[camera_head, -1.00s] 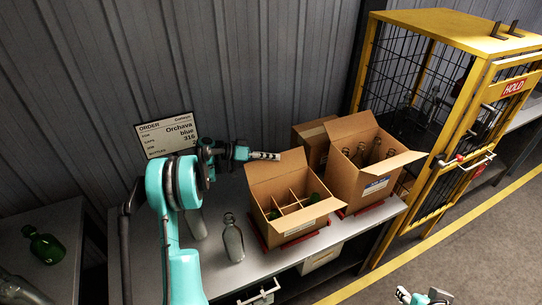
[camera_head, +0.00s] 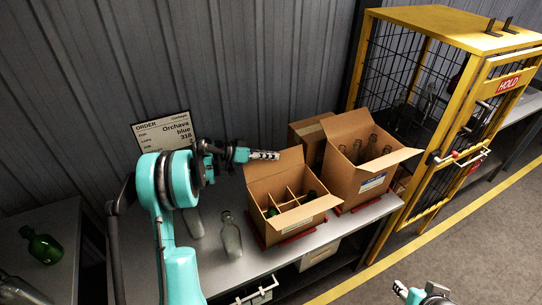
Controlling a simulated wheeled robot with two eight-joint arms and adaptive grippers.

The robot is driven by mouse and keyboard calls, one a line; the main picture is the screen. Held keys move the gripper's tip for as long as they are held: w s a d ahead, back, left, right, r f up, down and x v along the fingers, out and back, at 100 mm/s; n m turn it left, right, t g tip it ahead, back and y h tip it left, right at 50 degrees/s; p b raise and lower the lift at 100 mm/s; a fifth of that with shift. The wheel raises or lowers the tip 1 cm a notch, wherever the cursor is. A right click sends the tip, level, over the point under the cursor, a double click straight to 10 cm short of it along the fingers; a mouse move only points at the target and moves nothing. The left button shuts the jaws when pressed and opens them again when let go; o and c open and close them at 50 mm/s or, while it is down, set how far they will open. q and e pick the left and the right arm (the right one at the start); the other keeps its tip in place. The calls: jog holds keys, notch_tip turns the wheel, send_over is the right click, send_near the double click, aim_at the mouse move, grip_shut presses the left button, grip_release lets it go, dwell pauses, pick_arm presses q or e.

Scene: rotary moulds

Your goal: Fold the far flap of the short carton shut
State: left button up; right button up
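The short carton (camera_head: 262,213) is the left one of two open cartons on the grey bench. My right gripper (camera_head: 424,293) shows partly at the bottom edge.
A taller open carton (camera_head: 358,186) with clear bottles stands right beside the short one, with another brown box (camera_head: 305,132) behind. A clear bottle (camera_head: 231,238) stands on the bench (camera_head: 205,262). An order sign (camera_head: 162,133) is behind my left arm. A yellow cage (camera_head: 440,110) stands at right.

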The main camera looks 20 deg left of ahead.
pick_arm(q)
jog(key=shift+o, duration=1.3)
jog(key=v, duration=1.2)
